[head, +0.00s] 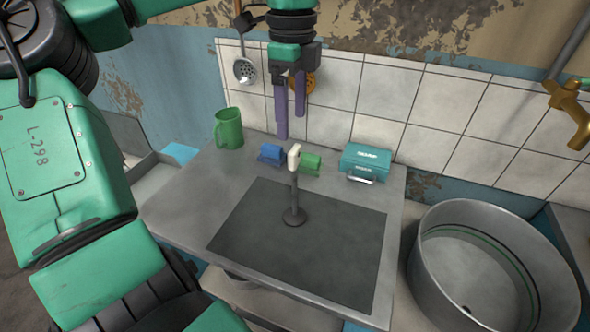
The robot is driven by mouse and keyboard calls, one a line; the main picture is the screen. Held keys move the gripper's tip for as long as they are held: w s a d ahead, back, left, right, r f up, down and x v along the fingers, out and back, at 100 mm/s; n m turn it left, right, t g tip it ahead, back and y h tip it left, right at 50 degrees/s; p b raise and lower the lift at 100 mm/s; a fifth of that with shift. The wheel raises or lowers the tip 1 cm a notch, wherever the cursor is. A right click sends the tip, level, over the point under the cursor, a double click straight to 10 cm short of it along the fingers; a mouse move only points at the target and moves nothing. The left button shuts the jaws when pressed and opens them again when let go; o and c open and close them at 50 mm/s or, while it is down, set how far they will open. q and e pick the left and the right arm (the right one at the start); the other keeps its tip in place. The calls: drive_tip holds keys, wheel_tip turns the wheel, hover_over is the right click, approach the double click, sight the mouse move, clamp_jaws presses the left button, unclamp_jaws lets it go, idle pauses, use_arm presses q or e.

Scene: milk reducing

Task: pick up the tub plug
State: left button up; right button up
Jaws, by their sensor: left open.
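The tub plug (294,196) appears to be the upright piece with a pale top, a thin dark stem and a round dark base. It stands on the dark rectangular panel (330,250) of the grey counter. My left gripper (291,126) hangs down from the top of the picture with its two purple fingers apart. It is open and empty. In the picture its fingertips are just above the plug's pale top; they do not appear to touch it. My right gripper is not in view.
A green mug (229,128), a blue item (271,155), a green item (311,163) and a teal box (366,160) stand along the counter's back. A round metal tub (430,265) is at the right. A brass tap (572,112) is above it. A tiled wall stands behind.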

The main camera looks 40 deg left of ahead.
use_arm(q)
hover_over(295, 167)
drive_tip(key=a, duration=0.1)
drive_tip(key=f, duration=0.4)
drive_tip(key=shift+w+a+f, duration=0.2)
drive_tip(key=shift+w+f, duration=0.1)
drive_tip(key=shift+w, duration=0.05)
drive_tip(key=f, duration=0.2)
drive_tip(key=f+p, duration=0.1)
drive_tip(key=f, duration=0.2)
drive_tip(key=f+p, duration=0.1)
drive_tip(key=f, duration=0.2)
drive_tip(key=shift+w+d, duration=0.1)
drive_tip(key=shift+w, duration=0.3)
drive_tip(key=shift+f, duration=0.1)
clamp_jaws()
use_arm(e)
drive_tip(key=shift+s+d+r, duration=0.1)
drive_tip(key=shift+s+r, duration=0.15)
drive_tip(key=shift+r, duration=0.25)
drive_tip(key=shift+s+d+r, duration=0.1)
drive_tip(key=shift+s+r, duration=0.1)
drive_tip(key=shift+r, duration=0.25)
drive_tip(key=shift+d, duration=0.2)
